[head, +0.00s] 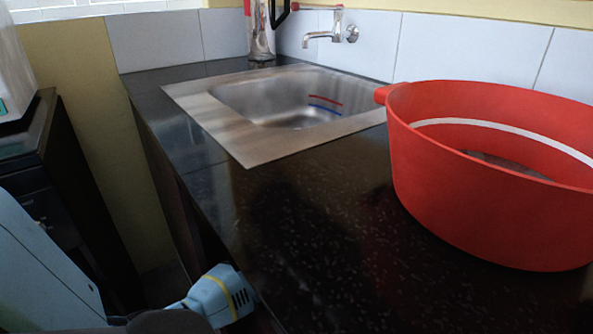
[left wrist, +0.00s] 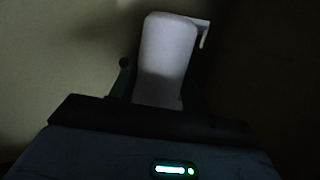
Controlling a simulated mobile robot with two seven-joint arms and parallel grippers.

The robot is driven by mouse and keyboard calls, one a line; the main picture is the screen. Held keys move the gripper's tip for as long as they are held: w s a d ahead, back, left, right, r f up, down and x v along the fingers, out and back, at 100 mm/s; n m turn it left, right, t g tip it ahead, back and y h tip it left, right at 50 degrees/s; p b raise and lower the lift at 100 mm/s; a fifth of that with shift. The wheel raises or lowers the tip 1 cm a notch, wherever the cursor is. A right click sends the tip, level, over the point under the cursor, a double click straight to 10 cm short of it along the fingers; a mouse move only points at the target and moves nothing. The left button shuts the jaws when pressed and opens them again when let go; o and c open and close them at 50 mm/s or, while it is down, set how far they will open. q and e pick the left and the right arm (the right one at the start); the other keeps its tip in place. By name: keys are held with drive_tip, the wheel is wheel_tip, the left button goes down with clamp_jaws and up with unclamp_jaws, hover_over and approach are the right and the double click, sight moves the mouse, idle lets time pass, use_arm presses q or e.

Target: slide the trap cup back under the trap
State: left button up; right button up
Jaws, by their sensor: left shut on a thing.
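In the left wrist view a pale, rounded, upright piece, which looks like the trap cup (left wrist: 168,50), stands between the dark fingers of my left gripper (left wrist: 160,92). The gripper is shut on it. A thin pale hooked part shows at its upper right; whether it belongs to the cup or lies behind it I cannot tell. The view is very dark, and I cannot make out the trap itself. In the head view only a blue part of my left arm shows, low beside the counter's front edge; the gripper and cup are hidden there. My right gripper is not in view.
A black speckled counter (head: 290,215) holds a steel sink (head: 225,135) under a wall tap (head: 325,33). A large red tub (head: 470,215) stands on the right. A silver and red vessel (head: 260,35) stands behind the sink. A dark cabinet (head: 45,195) is at the left.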

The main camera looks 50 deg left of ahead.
use_arm(q)
drive_tip(key=shift+w+a+b, duration=0.55)
drive_tip(key=shift+w+a, duration=0.5)
drive_tip(key=shift+a, duration=0.1)
drive_tip(key=shift+w+a, duration=0.4)
drive_tip(key=shift+a, duration=0.1)
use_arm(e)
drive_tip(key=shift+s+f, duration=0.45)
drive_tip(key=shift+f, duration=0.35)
use_arm(q)
drive_tip(key=shift+w+a, duration=0.15)
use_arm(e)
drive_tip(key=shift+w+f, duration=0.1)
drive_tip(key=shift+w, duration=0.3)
use_arm(q)
drive_tip(key=shift+w+a+b, duration=0.2)
drive_tip(key=shift+a+b, duration=0.05)
drive_tip(key=shift+b, duration=0.15)
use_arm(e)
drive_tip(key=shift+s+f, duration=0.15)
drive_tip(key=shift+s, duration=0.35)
use_arm(q)
drive_tip(key=shift+f, duration=0.15)
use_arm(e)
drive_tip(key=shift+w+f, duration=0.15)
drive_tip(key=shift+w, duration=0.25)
